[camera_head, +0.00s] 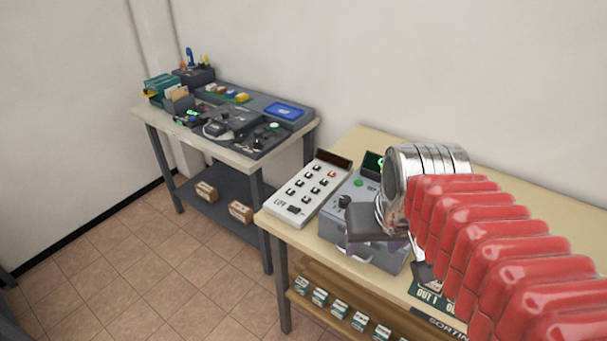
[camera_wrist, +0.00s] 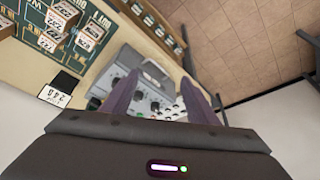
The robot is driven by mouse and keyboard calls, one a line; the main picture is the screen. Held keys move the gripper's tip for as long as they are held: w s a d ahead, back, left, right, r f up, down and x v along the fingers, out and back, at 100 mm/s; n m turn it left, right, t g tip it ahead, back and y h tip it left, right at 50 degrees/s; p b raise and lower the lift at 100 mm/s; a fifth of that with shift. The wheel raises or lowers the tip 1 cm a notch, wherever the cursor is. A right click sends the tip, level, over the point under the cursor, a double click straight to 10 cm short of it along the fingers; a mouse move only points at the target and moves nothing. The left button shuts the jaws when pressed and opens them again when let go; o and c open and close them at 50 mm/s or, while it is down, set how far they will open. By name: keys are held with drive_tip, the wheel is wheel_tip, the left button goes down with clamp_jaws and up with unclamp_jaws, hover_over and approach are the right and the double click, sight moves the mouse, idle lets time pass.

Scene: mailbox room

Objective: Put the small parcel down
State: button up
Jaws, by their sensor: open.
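My gripper (camera_wrist: 157,85) is open, its two purple fingers apart, with no parcel visible between them. In the head view my gripper (camera_head: 374,247) hangs over the grey box machine on the near table, partly hidden by my red and chrome arm. In the wrist view, several small box-shaped parcels with dark printed marks (camera_wrist: 61,27) stand on a green sorting mat (camera_wrist: 36,12) at the upper left, away from the fingers. I cannot tell which one is the small parcel. In the head view my arm hides most of this mat (camera_head: 428,292).
The grey machine (camera_head: 355,195) and a white keypad unit (camera_head: 306,190) fill the left end of the near table (camera_head: 352,144). Small boxes line its lower shelf (camera_head: 318,297). A second table (camera_head: 143,117) holds several devices, with brown boxes (camera_head: 240,210) below. Tiled floor lies clear.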

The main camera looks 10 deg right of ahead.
drive_tip(key=s+a+n+t+y, duration=0.1)
drive_tip(key=s+a+n, duration=0.1)
drive_tip(key=a, duration=0.4)
drive_tip(key=shift+a, duration=0.15)
